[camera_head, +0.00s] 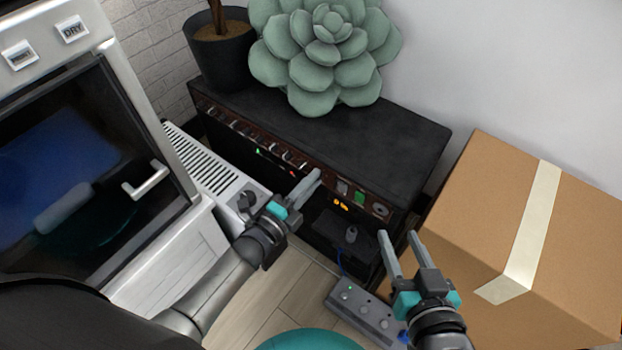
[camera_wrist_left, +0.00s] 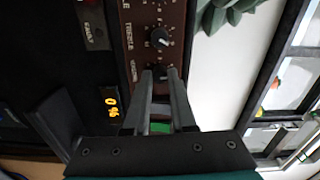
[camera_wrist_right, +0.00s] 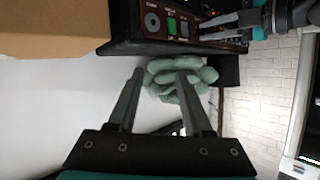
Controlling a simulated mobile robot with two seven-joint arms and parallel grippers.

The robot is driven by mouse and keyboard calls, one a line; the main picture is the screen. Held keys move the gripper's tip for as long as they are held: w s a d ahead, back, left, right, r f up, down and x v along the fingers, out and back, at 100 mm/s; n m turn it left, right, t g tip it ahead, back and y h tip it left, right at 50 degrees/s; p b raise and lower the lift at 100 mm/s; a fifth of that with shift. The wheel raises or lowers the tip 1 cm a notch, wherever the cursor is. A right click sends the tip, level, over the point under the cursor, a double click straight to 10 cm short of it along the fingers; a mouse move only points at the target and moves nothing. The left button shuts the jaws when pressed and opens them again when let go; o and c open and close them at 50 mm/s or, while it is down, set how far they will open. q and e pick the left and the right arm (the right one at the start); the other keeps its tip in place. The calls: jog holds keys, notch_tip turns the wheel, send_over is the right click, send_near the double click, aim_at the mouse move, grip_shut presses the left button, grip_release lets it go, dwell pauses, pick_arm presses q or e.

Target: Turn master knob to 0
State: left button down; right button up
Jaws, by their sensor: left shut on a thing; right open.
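The black amplifier (camera_head: 400,140) stands against the wall with a brown knob panel along its front edge. My left gripper (camera_head: 313,176) reaches this panel in the head view. In the left wrist view its fingertips (camera_wrist_left: 159,73) are closed around a dark knob (camera_wrist_left: 158,72), apparently the master knob, mostly hidden between them. A treble knob (camera_wrist_left: 159,38) sits beside it, free. An orange display (camera_wrist_left: 111,106) seems to read 0 %. My right gripper (camera_head: 398,238) is open and empty, in front of the amplifier's right end.
A cardboard box (camera_head: 480,200) stands close to the right of my right gripper. A grey pedal (camera_head: 362,312) lies on the floor below. A green succulent (camera_head: 325,50) and a potted plant (camera_head: 220,50) stand on the amplifier. A white oven-like machine (camera_head: 175,190) is at left.

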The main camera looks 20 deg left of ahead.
pick_arm(q)
jog(key=n+p, duration=0.1)
jog(key=n, duration=2.8)
pick_arm(e)
jog(key=d+g, duration=0.1)
jog(key=d+g+h, duration=0.1)
jog(key=s+d+f, duration=0.1)
jog(key=shift+f+g+h, duration=0.1)
jog(key=shift+g+h, duration=0.2)
jog(key=shift+g, duration=0.1)
jog(key=shift+w+a, duration=0.1)
jog(key=shift+w, duration=0.05)
pick_arm(q)
jog(key=c, duration=0.7)
grip_release()
jog(key=shift+c, duration=0.2)
